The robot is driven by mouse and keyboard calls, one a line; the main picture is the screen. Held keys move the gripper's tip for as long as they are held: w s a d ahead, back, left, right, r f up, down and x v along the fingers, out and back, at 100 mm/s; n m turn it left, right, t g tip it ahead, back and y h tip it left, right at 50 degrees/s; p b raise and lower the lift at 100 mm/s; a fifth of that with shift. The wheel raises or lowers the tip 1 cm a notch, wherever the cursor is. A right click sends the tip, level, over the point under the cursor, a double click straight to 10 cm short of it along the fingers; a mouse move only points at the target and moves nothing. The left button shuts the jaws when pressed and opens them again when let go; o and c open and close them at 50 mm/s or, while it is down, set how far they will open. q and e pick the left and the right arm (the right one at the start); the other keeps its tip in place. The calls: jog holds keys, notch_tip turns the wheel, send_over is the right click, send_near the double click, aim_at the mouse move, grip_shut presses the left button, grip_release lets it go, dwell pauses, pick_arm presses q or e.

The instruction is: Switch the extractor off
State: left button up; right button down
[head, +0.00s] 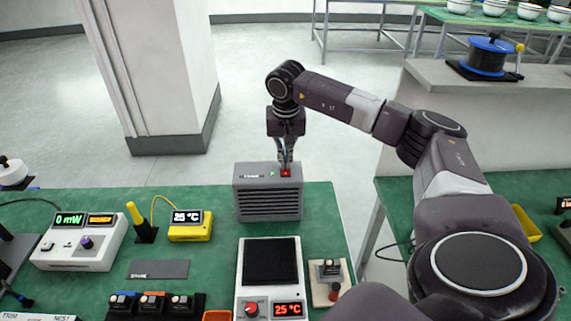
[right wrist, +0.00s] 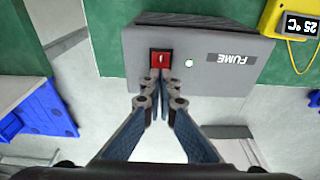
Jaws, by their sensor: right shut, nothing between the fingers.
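The extractor (head: 268,203) is a grey box with a slatted front on the green bench; its top label reads FUME in the right wrist view (right wrist: 200,75). On its top are a red rocker switch (right wrist: 162,58) and a small green lamp (right wrist: 189,63), which looks lit. The switch also shows in the head view (head: 286,173). My right gripper (head: 286,166) points down over the switch with its fingers shut and empty. In the right wrist view its fingertips (right wrist: 160,75) meet the switch's near edge; I cannot tell whether they press it. My left gripper is not in view.
A hot plate (head: 270,286) stands in front of the extractor, with a small lever switch (head: 328,269) beside it. A yellow thermometer (head: 190,230) and a white power meter (head: 80,245) are to the left. A gap of floor separates the bench from the right table.

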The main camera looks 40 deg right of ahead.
jog(key=shift+s+f, duration=0.1)
jog(key=shift+r+p, duration=0.85)
jog(key=shift+p, duration=0.1)
notch_tip(320, 180, up, 5)
jog(key=p, duration=0.4)
jog(key=shift+r, duration=0.1)
